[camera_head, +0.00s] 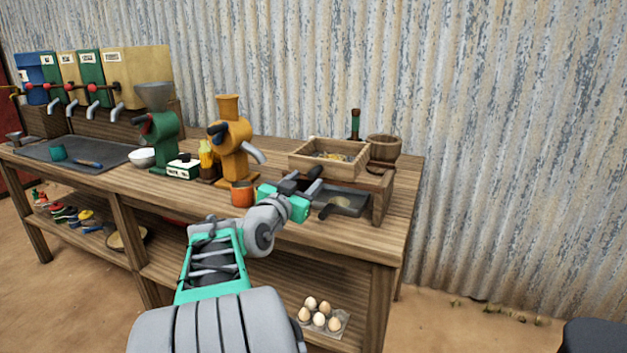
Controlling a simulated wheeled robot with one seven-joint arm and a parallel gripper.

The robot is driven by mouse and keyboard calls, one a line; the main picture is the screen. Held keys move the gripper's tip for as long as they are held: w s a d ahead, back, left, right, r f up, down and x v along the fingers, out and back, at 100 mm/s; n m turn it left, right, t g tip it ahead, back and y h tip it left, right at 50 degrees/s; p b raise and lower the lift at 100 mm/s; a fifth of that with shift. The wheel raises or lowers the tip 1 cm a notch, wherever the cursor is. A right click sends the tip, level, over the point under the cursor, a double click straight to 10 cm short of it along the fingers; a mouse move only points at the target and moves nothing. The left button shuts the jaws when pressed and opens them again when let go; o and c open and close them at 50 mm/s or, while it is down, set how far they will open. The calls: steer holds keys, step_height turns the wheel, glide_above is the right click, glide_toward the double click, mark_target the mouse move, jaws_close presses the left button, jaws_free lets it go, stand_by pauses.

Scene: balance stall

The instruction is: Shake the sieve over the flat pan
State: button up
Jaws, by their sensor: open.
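The sieve (300,163) is a square, light wooden frame with loose pieces inside. It rests on a brown wooden stand (381,197) at the right end of the table. The flat pan (353,208) is a dark, shallow tray under the stand. Something pale lies in it. Its left part is hidden behind my gripper. My gripper (303,180) has dark fingers and a teal body. It is open and seems empty, in front of the sieve's near left side. I cannot tell whether a finger touches the sieve or the stand.
An orange grinder (230,140) and a green grinder (160,130) stand left of the sieve. An orange cup (242,194) stands close to my gripper's left. A wooden bucket (384,150) and a dark bottle (355,124) stand behind. Eggs (319,319) lie on the low shelf.

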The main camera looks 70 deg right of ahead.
mark_target(311, 176)
steer(key=d, duration=0.6)
steer(key=shift+c, duration=0.6)
jaws_close()
stand_by(0.6)
